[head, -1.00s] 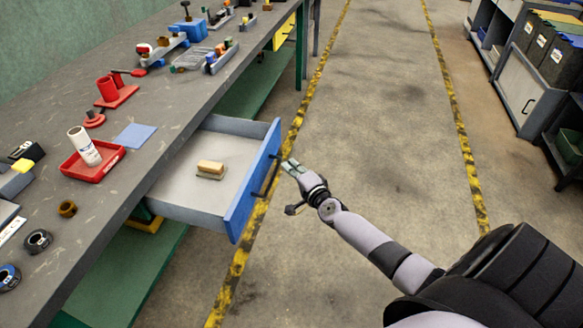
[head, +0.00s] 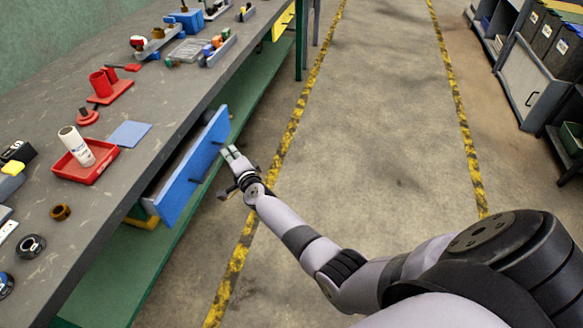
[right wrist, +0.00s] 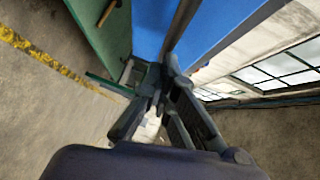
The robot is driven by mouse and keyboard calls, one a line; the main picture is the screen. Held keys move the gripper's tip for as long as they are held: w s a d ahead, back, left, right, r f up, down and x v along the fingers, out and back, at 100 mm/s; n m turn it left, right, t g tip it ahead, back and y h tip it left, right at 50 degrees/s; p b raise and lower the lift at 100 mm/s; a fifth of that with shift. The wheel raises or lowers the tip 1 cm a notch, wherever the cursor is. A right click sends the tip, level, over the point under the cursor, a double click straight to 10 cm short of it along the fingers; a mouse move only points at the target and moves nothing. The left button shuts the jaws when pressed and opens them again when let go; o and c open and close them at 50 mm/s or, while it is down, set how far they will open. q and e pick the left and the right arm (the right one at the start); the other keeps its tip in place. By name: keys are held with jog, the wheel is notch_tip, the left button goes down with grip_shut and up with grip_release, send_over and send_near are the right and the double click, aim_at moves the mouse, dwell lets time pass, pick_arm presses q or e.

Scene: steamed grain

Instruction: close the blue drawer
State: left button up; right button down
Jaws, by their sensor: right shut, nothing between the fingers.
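The blue drawer (head: 190,168) is under the workbench's front edge and stands out only a little. A narrow strip of its inside shows behind the blue front. A dark bar handle is on that front. My right gripper (head: 231,153) is shut and empty, at the outer side of the drawer front near the handle. I cannot tell whether its fingertips touch the front. In the right wrist view the blue front (right wrist: 207,28) fills the upper middle, just beyond the shut fingers (right wrist: 160,85). My left gripper is not in view.
The grey workbench (head: 105,185) carries a red tray (head: 85,165) with a white bottle, a blue sheet (head: 129,134) and several tools. A green lower shelf (head: 115,275) runs beneath. The floor to the right is clear up to a grey cabinet (head: 535,90).

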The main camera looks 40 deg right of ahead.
aim_at(209, 147)
jog(key=w+a+b, duration=0.1)
jog(key=w, duration=0.1)
jog(key=w+a, duration=0.2)
jog(key=shift+a+f+b, duration=0.2)
jog(key=shift+a+b, duration=0.05)
jog(key=shift+b, duration=0.15)
jog(key=shift+w+a+r+b, duration=0.1)
jog(key=shift+w+a+b, duration=0.2)
jog(key=shift+w+a, duration=0.3)
jog(key=shift+r, duration=0.1)
jog(key=shift+w, duration=0.1)
jog(key=shift+r, duration=0.1)
